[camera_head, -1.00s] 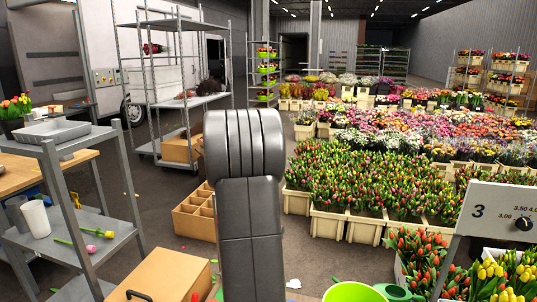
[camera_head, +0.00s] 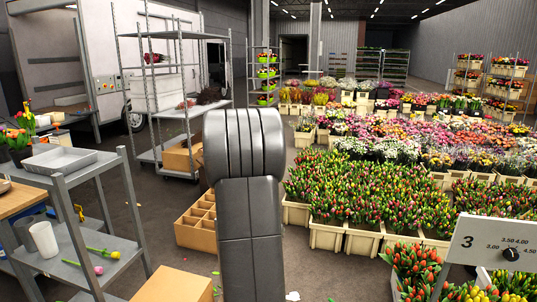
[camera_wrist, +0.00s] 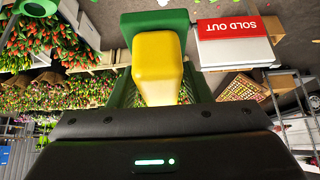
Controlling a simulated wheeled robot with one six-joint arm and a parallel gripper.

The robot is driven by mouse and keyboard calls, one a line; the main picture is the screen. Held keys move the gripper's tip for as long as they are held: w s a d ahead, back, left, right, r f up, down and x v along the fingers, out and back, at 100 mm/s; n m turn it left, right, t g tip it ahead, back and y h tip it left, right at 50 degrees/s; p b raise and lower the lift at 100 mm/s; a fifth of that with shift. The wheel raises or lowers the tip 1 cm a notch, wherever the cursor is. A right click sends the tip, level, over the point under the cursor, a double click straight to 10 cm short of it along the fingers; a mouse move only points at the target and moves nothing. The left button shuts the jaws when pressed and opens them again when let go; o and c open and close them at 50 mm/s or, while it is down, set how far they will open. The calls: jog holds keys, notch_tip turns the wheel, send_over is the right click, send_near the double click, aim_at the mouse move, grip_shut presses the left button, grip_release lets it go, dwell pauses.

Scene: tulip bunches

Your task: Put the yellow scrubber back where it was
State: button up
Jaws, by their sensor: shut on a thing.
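The yellow scrubber (camera_wrist: 158,62) is in my gripper (camera_wrist: 158,95), in the middle of the wrist view. It shows as a smooth yellow block that narrows toward the wrist. Green parts lie beyond it and along both its sides; I cannot tell which belong to the scrubber and which to the fingers. My gripper is shut on it, and the fingertips are mostly hidden. The head view shows my grey arm link in the middle, but neither gripper nor scrubber.
A grey shelf trolley (camera_head: 88,177) with a tray (camera_head: 60,160), a white cup (camera_head: 44,239) and loose tulips stands at left. A cardboard box (camera_head: 175,286) and a divided box (camera_head: 197,226) are on the floor. Tulip crates (camera_head: 326,236) and a "3" sign (camera_head: 505,240) fill the right.

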notch_tip(320, 180, up, 5)
jog(key=p, duration=0.3)
jog(key=shift+f, duration=0.1)
notch_tip(320, 180, down, 3)
jog(key=b, duration=0.2)
jog(key=shift+f+b, duration=0.1)
jog(key=shift+b, duration=0.2)
jog(key=shift+w+d, duration=0.1)
jog(key=shift+d, duration=0.05)
